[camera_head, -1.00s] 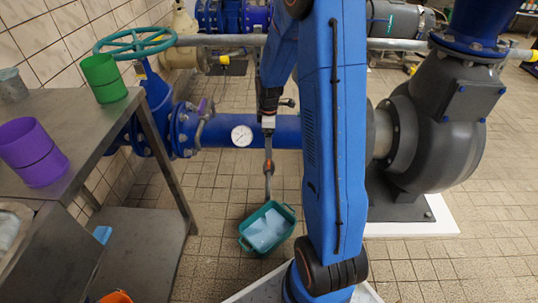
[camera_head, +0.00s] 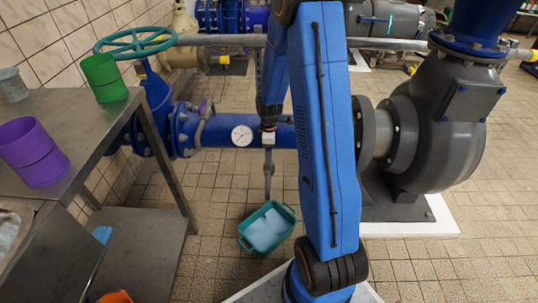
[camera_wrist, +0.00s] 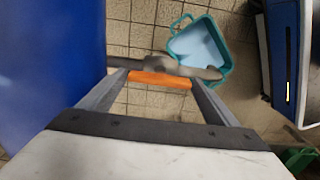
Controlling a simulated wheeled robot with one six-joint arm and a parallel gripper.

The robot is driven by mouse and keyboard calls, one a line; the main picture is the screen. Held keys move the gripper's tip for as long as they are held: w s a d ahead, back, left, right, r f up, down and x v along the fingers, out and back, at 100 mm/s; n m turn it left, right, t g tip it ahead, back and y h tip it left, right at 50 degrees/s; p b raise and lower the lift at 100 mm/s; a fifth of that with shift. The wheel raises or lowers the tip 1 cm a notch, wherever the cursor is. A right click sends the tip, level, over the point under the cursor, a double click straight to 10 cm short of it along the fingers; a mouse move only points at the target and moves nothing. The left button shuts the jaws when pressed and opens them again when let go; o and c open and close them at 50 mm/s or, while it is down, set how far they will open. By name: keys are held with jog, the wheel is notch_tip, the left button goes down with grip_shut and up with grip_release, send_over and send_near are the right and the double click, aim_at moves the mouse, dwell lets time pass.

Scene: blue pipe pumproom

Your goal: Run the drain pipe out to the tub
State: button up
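The teal tub (camera_head: 288,237) stands on the tiled floor below the blue pipe (camera_head: 222,133), with something pale blue inside. It also shows at the top of the wrist view (camera_wrist: 224,80). My gripper (camera_wrist: 160,82) points down at the drain fitting. Its fingers are wide apart, one at each end of an orange bar (camera_wrist: 160,79); whether they touch it I cannot tell. A grey pipe piece (camera_wrist: 165,65) lies just beyond the bar and curves right over the tub's near edge.
A steel table (camera_head: 105,130) at left carries a green cup (camera_head: 104,78) and a purple cup (camera_head: 34,153). A gauge (camera_head: 242,136) sits on the blue pipe, left of my gripper. The grey pump (camera_head: 435,125) stands at right. Floor around the tub is clear.

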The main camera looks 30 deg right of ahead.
jog(key=c, duration=0.6)
jog(key=shift+o, duration=0.2)
jog(key=shift+m, duration=0.3)
jog(key=m, duration=0.3)
jog(key=shift+m, duration=0.3)
jog(key=m, duration=0.3)
jog(key=shift+m, duration=0.4)
jog(key=m, duration=1)
jog(key=o, duration=1)
